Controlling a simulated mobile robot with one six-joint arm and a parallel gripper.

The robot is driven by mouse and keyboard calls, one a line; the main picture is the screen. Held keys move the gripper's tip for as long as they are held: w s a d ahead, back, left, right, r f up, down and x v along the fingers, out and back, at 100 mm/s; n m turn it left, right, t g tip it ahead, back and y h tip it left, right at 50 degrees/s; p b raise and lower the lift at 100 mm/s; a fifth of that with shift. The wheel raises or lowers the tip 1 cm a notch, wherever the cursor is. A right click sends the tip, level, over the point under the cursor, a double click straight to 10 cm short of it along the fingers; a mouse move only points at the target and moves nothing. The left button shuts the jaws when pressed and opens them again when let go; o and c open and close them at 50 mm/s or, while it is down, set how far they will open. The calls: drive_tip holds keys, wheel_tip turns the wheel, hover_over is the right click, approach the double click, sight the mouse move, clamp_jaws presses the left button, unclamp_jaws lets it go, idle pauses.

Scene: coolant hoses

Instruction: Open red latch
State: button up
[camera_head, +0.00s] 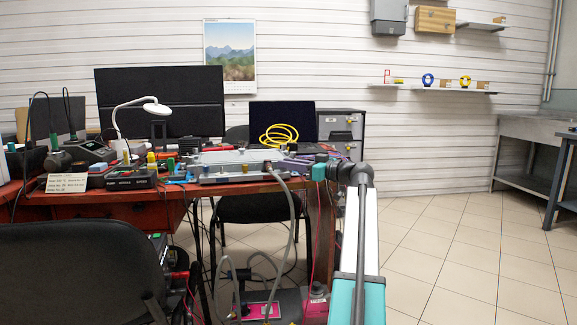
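I cannot make out a red latch in this view; it may be hidden or too small to tell. A light grey unit (222,160) with connectors along its front edge lies on the red-brown desk (150,203). My gripper (318,171) is at the desk's right end, to the right of the unit, at the end of my dark arm. It is small and partly hidden by the arm, and its fingers cannot be told apart.
Tools and small boxes crowd the desk's left half. Monitors (160,102) and a coiled yellow cable (279,134) stand behind the unit. A dark chair (80,272) is at front left. Below the desk lies equipment with a pink panel (258,311). Tiled floor (460,255) is free at right.

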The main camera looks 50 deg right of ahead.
drive_tip(key=shift+s, duration=0.1)
drive_tip(key=p+v, duration=0.5)
drive_tip(key=v, duration=0.8)
drive_tip(key=shift+s+p, duration=0.35)
idle(0.3)
